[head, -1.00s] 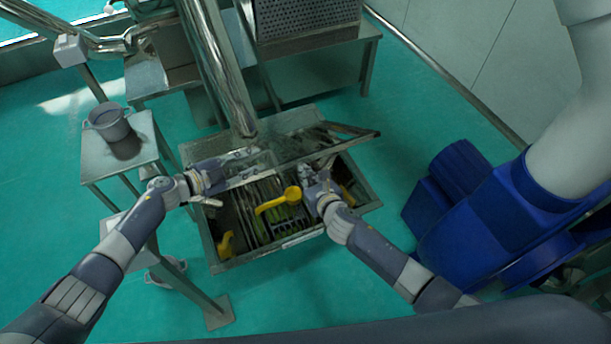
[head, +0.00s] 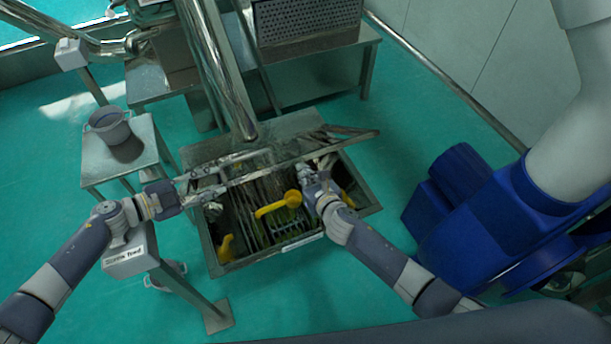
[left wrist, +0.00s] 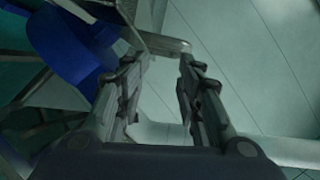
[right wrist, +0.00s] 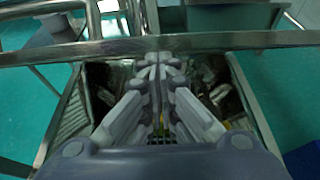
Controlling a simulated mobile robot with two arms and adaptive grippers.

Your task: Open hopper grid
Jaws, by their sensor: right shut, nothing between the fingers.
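The hopper (head: 205,235) is an open metal box on the floor in the middle of the head view. Its grid (head: 300,151) stands tilted up over the back part, with its front edge bar raised. That bar also crosses the right wrist view (right wrist: 250,40). My left gripper (head: 222,178) is open at the grid's left end, with its fingers spread; the left wrist view (left wrist: 166,64) shows a gap between them. I cannot tell whether they touch the grid. My right gripper (head: 303,168) is shut and empty, over the hopper just in front of the bar.
A yellow handle-like part (head: 278,204) lies inside the hopper. A small metal table (head: 118,152) with a grey pot (head: 108,125) stands at left. A blue machine (head: 480,215) stands at right. A metal pipe (head: 222,80) comes down behind the hopper.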

